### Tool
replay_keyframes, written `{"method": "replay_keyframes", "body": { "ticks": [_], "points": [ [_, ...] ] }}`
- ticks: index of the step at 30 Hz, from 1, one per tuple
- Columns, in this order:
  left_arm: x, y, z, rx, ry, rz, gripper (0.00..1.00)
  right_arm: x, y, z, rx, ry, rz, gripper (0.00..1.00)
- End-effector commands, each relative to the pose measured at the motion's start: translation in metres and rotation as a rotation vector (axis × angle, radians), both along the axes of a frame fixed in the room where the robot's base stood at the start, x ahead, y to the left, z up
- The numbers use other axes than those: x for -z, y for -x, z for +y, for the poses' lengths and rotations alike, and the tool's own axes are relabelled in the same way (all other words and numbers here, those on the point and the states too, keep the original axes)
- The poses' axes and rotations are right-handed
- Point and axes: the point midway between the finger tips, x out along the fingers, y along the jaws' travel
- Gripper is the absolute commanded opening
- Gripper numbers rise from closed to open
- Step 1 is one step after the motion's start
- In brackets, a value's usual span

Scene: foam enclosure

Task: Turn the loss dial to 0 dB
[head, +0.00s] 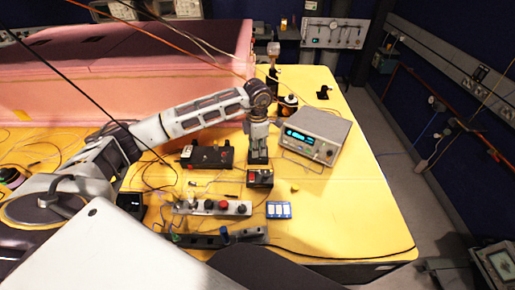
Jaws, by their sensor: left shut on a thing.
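My left arm comes in from the left, and its gripper (258,160) points straight down over the yellow table. It is shut at the top of a small black box (260,180) with an orange-red spot on its face. The loss dial cannot be made out; the fingers cover the top of the box, and what they hold there is too small to tell. Any dial marks are unreadable. My right gripper is not in view.
A grey instrument with a lit display (318,136) stands right of the gripper. Knobbed strips (222,207) and a blue-white block (279,210) lie in front. Cables cross the yellow table (350,205), whose right side is clear.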

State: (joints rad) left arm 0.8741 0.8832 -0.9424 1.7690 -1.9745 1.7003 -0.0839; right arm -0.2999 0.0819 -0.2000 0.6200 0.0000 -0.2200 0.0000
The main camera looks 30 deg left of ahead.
Motion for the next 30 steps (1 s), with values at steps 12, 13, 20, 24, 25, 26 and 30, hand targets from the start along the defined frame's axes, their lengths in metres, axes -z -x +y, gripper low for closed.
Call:
{"method": "replay_keyframes", "body": {
  "ticks": [12, 13, 20, 24, 25, 26, 30],
  "points": [
    [-0.001, -0.001, 0.001, -0.001, -0.001, -0.002, 0.42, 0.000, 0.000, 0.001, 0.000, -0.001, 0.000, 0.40],
    [-0.001, -0.001, 0.000, -0.001, -0.001, -0.002, 0.46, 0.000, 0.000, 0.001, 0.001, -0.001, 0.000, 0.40],
    [0.000, 0.000, 0.000, 0.000, 0.001, -0.001, 0.46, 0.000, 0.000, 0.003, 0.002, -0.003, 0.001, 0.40],
    [-0.001, 0.000, 0.000, 0.001, 0.001, -0.001, 0.46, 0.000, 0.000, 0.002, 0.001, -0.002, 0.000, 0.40],
    [-0.002, 0.000, 0.000, 0.001, 0.001, -0.001, 0.46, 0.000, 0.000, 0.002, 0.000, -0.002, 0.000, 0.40],
    [-0.003, 0.000, 0.000, 0.001, 0.000, -0.001, 0.46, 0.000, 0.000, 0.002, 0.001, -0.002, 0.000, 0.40],
    [-0.011, -0.001, 0.000, 0.001, 0.001, -0.002, 0.46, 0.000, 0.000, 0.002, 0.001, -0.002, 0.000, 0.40]
  ]
}}
